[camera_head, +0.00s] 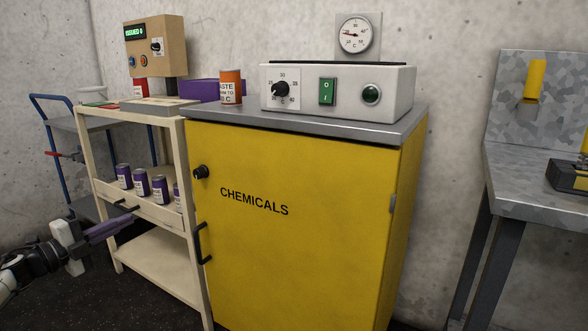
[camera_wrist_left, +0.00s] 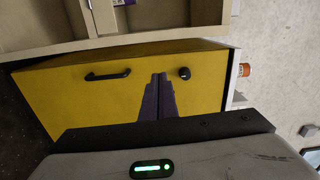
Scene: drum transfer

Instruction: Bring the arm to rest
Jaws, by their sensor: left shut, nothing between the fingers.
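My left gripper (camera_head: 132,222) comes in from the lower left in the head view, in front of the cream shelf cart. Its dark purple-grey fingers are shut and hold nothing. In the left wrist view the closed fingers (camera_wrist_left: 157,98) show in front of the yellow chemicals cabinet (camera_wrist_left: 60,95), between its black handle (camera_wrist_left: 108,75) and its black knob (camera_wrist_left: 184,73). The cabinet (camera_head: 290,230) is closed in the head view. My right gripper is not in view.
The cream cart (camera_head: 165,265) holds several purple cans (camera_head: 141,182) on its middle shelf. An orange can (camera_head: 231,86) and a white control box (camera_head: 338,90) stand on the cabinet. A grey table (camera_head: 540,190) is at the right. A blue-framed trolley (camera_head: 45,108) stands at the left.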

